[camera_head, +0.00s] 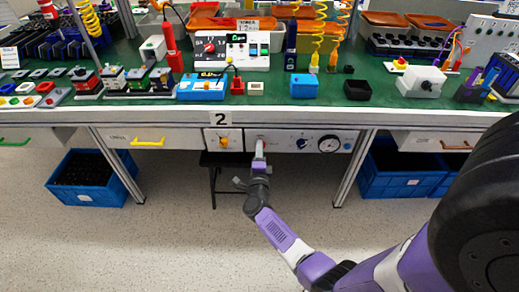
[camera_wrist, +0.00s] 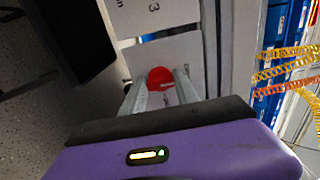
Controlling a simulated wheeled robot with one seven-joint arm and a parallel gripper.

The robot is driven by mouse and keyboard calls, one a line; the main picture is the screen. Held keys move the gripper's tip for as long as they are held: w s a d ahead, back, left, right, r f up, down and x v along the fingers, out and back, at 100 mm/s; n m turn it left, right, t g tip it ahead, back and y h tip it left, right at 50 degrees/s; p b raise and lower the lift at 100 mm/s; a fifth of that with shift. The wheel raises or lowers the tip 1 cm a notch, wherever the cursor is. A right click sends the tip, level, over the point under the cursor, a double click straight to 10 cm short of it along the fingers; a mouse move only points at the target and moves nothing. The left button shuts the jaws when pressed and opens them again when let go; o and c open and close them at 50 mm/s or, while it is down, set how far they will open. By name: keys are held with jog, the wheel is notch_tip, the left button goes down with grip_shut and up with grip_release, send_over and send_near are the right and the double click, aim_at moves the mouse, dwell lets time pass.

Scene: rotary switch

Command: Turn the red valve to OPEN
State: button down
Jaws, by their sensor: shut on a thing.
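The red valve (camera_wrist: 161,77) shows in the wrist view as a rounded red knob on a white panel (camera_wrist: 178,52). My gripper (camera_wrist: 163,92) has a finger on each side of the red valve and is shut on it. In the head view my gripper (camera_head: 259,152) reaches up to the panel under the bench edge, and its fingers hide the valve there. The valve's markings, including any OPEN label, are too small or hidden to read.
The bench edge (camera_head: 300,118) runs just above. Blue crates (camera_head: 88,196) stand on the floor; the floor in front is clear.

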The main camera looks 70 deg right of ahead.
dwell(0.4)
jog(key=c, duration=0.9)
grip_release()
jog(key=p+v, duration=0.1)
jog(key=v, duration=0.6)
jog(key=shift+s+a, duration=0.1)
jog(key=shift+a, duration=0.25)
